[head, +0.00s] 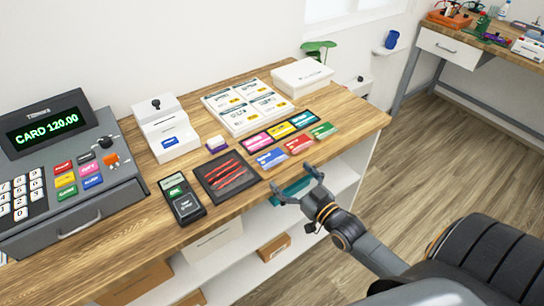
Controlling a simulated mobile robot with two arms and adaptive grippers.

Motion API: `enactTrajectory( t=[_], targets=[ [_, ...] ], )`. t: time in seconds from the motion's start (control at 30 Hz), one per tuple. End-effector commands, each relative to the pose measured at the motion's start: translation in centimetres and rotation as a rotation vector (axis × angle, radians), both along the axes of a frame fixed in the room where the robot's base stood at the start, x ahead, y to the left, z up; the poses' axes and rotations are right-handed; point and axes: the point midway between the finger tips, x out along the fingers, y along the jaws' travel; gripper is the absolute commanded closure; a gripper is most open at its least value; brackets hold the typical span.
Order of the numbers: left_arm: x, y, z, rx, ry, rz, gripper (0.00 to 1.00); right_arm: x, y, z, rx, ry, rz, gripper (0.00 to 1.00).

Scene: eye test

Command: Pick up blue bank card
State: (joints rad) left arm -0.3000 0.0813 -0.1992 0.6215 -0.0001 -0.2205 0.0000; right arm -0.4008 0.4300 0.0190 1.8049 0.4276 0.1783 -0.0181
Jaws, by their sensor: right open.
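A blue card (271,158) lies flat on the wooden counter, at the left end of a front row with a red card (299,144) and a green card (323,130). Another blue card (303,119) is in the dark holder behind, beside a yellow and a pink one. My right gripper (294,183) is open at the counter's front edge, nearer to me than the front blue card and apart from it. Something teal shows at its fingers; I cannot tell whether it is part of the gripper or lies behind it. My left gripper is not in view.
A black tray with red pens (228,175) and a card terminal (182,200) stand left of the cards. A cash register (65,200) is at far left. A price sheet (247,106) and white box (302,77) are behind. Shelves with boxes (274,247) are below the counter.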

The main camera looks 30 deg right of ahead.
Motion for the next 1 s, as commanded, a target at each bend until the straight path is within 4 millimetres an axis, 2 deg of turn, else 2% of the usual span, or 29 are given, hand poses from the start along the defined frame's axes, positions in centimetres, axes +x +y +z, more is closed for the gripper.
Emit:
enactTrajectory(
  t=[0.1,0.23,0.57,0.6,0.77,1.0],
  targets=[
    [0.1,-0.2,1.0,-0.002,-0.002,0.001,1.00,1.9,0.4,0.4,0.001,-0.003,0.000,0.00],
    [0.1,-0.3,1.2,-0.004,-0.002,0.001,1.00,3.4,0.5,0.2,-0.001,-0.002,0.000,0.00],
    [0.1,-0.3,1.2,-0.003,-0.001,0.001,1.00,3.9,0.6,0.0,0.000,-0.001,0.001,0.00],
    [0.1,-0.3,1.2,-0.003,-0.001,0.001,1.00,3.9,0.6,0.0,0.000,-0.001,0.001,0.08],
    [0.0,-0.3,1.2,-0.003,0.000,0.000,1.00,3.9,0.6,0.0,0.000,-0.001,0.001,0.28],
    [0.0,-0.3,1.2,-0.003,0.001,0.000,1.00,3.9,0.6,0.0,0.000,-0.001,0.001,0.29]
  ],
)
